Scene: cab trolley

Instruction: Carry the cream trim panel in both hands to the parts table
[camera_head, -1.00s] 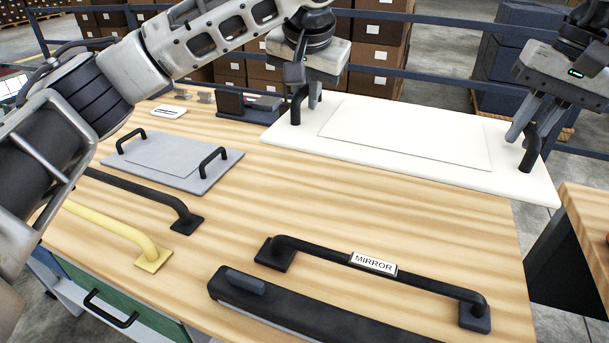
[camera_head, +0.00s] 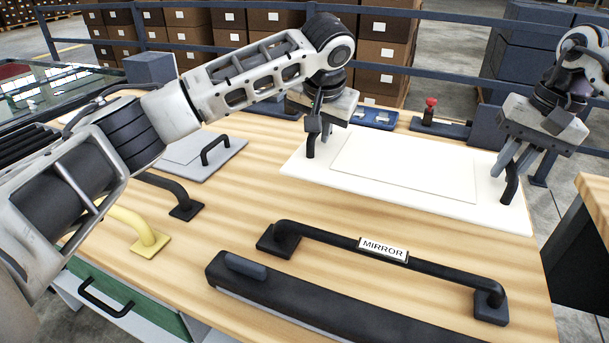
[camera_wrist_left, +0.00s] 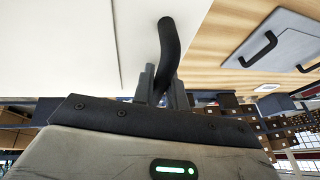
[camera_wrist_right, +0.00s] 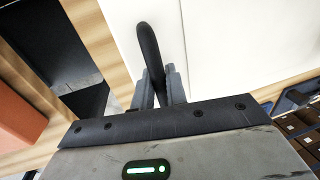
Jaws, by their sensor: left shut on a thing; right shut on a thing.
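The cream trim panel (camera_head: 300,160) is a wide flat board with a raised middle and a black handle at each end. It is over the back right of the wooden table (camera_head: 230,230); I cannot tell whether it touches the top. My left gripper (camera_head: 314,130) is shut on the panel's left handle, which also shows in the left wrist view (camera_wrist_left: 168,50). My right gripper (camera_head: 516,165) is shut on the right handle, seen in the right wrist view (camera_wrist_right: 149,50). My left arm hides part of the table.
A grey panel with black handles (camera_head: 200,152) lies at the left. A black bar labelled MIRROR (camera_head: 330,240), a dark long part (camera_head: 290,300) and a yellow handle (camera_head: 140,232) are in front. A blue tray (camera_head: 375,118) and a red-knobbed fixture (camera_head: 430,115) stand behind. Another wooden surface (camera_head: 595,195) is at right.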

